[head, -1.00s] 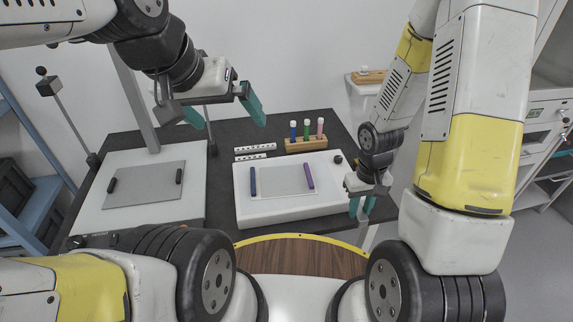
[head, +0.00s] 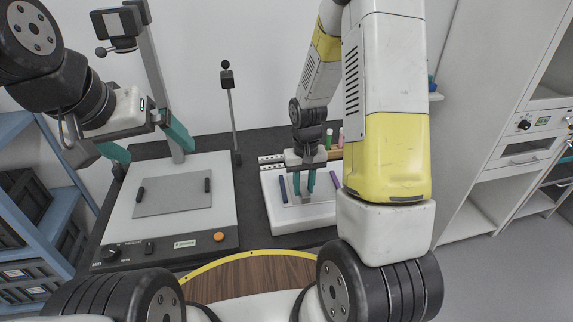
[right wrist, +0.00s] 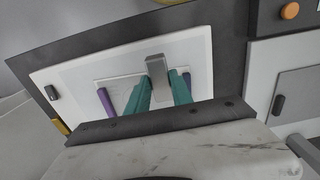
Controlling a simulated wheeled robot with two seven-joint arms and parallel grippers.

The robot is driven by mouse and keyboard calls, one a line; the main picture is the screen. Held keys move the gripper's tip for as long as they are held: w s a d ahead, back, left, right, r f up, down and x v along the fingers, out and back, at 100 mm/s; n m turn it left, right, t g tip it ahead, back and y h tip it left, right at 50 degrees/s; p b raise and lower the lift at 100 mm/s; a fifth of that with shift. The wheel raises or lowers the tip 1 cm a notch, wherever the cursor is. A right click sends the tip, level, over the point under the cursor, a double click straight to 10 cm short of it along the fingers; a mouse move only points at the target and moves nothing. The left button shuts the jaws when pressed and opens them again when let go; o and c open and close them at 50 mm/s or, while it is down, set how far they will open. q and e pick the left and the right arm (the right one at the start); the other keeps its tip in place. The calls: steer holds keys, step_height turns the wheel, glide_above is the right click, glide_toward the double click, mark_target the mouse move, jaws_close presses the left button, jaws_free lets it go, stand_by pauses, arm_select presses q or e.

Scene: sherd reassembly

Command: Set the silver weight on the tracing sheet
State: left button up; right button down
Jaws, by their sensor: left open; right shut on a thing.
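The tracing sheet (head: 323,188) lies on a white board (head: 268,181) between a dark blue bar (head: 283,189) and a purple bar (head: 335,179). My right gripper (head: 305,188) points down over the sheet, its teal fingers shut on the silver weight (right wrist: 156,66). In the right wrist view the weight stands between the fingers, overlapping the sheet (right wrist: 116,88) in the picture; I cannot tell whether it touches it. My left gripper (head: 148,143) is open and empty, raised above the left-hand device.
A white device with a grey plate (head: 172,198), dark handles and an orange button (head: 218,237) stands at left. Marker pens (head: 341,135) stand behind the board, partly hidden by my right arm. A yellow-edged wooden surface (head: 245,280) lies in front.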

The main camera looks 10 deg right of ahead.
steer(key=w, duration=0.8)
steer(key=shift+a+f, duration=0.15)
steer(key=shift+f, duration=0.25)
steer(key=shift+w+f, duration=0.2)
steer(key=shift+f, duration=1.55)
steer(key=shift+f, duration=0.15)
steer(key=c, duration=1.1)
jaws_free()
